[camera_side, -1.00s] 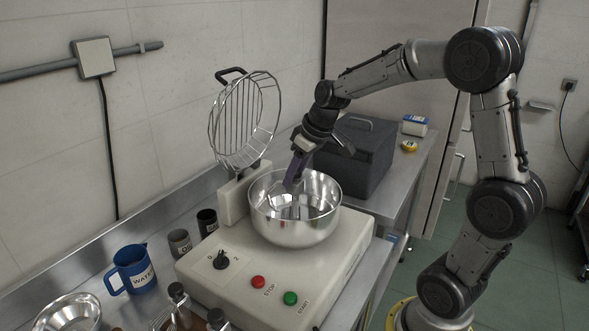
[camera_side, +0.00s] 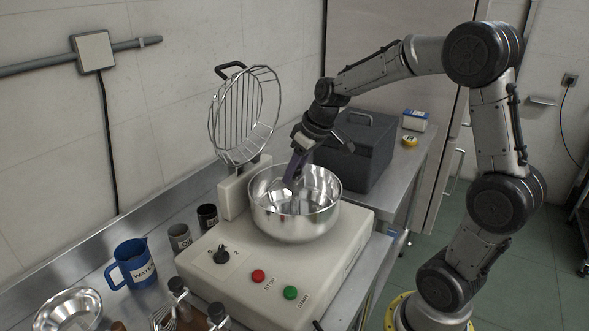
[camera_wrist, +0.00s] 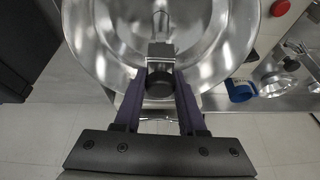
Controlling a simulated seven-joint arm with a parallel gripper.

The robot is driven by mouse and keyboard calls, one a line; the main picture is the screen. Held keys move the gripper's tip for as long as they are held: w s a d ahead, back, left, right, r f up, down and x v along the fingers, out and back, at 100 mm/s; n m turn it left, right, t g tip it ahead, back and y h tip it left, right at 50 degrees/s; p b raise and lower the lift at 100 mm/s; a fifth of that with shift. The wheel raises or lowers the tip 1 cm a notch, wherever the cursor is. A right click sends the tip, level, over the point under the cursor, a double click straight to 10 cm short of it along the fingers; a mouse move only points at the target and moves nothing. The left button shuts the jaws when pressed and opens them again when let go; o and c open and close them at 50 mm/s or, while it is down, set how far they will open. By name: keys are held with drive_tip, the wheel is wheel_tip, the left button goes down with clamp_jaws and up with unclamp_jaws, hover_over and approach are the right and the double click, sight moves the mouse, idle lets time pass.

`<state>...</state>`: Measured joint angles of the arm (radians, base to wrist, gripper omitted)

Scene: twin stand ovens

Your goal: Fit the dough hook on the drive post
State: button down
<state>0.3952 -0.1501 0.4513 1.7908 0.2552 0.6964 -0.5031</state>
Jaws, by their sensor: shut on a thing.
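The dough hook shows in the wrist view as a black round cap (camera_wrist: 160,86) with a bright metal part (camera_wrist: 161,52) beyond it. My gripper (camera_wrist: 160,92) has its purple fingers shut on both sides of this cap. In the side view my gripper (camera_side: 292,182) points down into the steel bowl (camera_side: 294,227), inside its rim. The lower part of the hook is hard to make out among the bowl's reflections. I cannot clearly tell the drive post from the hook, nor whether they touch.
The bowl sits on a cream mixer base with a red stop button (camera_side: 258,276) and a green start button (camera_side: 290,292). A raised wire guard (camera_side: 245,115) stands behind the bowl. A dark grey box (camera_side: 357,155) stands behind to the right. A blue jug (camera_side: 133,266) is at left.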

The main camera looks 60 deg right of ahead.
drive_tip(key=shift+f, duration=1.25)
idle(0.3)
drive_tip(key=shift+c, duration=2)
unclamp_jaws()
drive_tip(key=shift+r, duration=0.1)
drive_tip(key=v, duration=1.3)
drive_tip(key=shift+s+r, duration=0.15)
drive_tip(key=shift+r, duration=0.1)
